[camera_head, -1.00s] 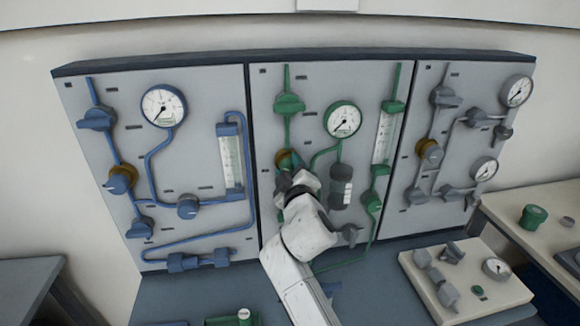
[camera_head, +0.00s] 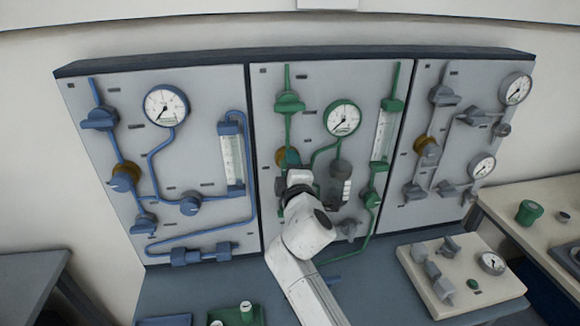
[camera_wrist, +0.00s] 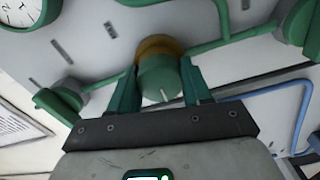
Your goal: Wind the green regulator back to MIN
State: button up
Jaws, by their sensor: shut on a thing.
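The green regulator is a round green knob (camera_wrist: 160,82) with a brass collar (camera_wrist: 160,46) behind it, on the middle panel. A short white mark shows on the knob's face in the wrist view, pointing towards the bottom of the picture. My gripper (camera_wrist: 163,74) has one green finger on each side of the knob and is shut on it. In the head view my gripper (camera_head: 299,176) hides most of the knob, and only part of the regulator (camera_head: 287,157) shows above it. I cannot read any MIN marking.
A green-framed gauge (camera_head: 342,118) sits above and right of the regulator, with a dark cylinder (camera_head: 336,182) below the gauge. Blue piping (camera_head: 150,165) fills the left panel and grey fittings (camera_head: 443,97) the right one. A pale block with fittings (camera_head: 462,275) lies on the bench.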

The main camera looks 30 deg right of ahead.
jog(key=shift+a, duration=0.1)
jog(key=o, duration=1.1)
jog(key=shift+c, duration=0.2)
jog(key=b+v, duration=0.1)
jog(key=v, duration=0.9)
jog(key=shift+s, duration=0.4)
jog(key=shift+a, duration=0.1)
jog(key=s+d+f+m+g+y, duration=0.1)
jog(key=s+d+f+m+g, duration=0.3)
jog(key=s+f, duration=0.55)
jog(key=s+d+f+m+g, duration=0.2)
jog(key=s+f+m+g, duration=0.35)
jog(key=s+f, duration=0.4)
jog(key=s+a+f+m+g+y, duration=0.1)
jog(key=s+f+m+g+y, duration=0.1)
jog(key=s, duration=0.6)
jog(key=s+a+f+m+g+y, duration=0.1)
jog(key=s+f+g, duration=0.4)
jog(key=s, duration=0.4)
jog(key=shift+s+a+f+m+y, duration=0.3)
jog(key=shift+a+f+m+y, duration=0.1)
jog(key=shift+f, duration=0.5)
